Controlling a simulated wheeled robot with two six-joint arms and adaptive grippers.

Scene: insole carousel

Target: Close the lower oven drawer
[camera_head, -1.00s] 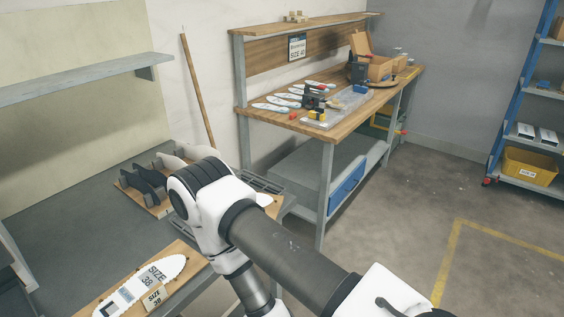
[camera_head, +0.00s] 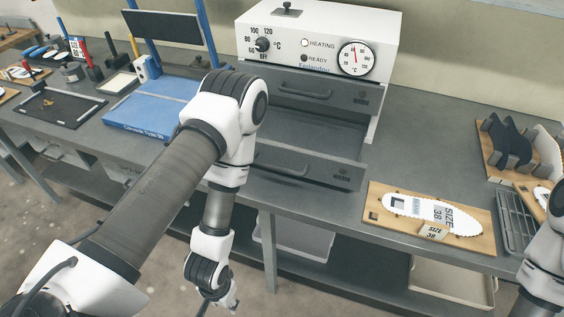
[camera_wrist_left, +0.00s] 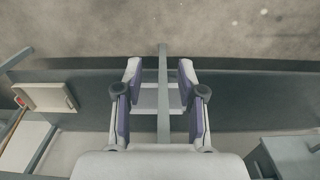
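The white oven (camera_head: 390,40) stands on the grey bench, with a dial, knob and lamps on its front. Its upper drawer (camera_head: 330,92) looks shut. The lower oven drawer (camera_head: 325,172) is pulled out; its dark inside shows empty, and its left part is hidden behind my left arm. My left gripper (camera_head: 226,300) hangs low in front of the bench, below the lower drawer and apart from it. In the left wrist view its fingers (camera_wrist_left: 160,68) are spread. A thin grey bar shows between them, and its distance is unclear. My right gripper is out of view.
A size 38 insole board (camera_head: 376,216) lies right of the drawer. A rack of dark and white shapes (camera_head: 490,160) and my right arm are at the far right. A blue stand (camera_head: 140,125) is left of the oven. Shelves lie under the bench.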

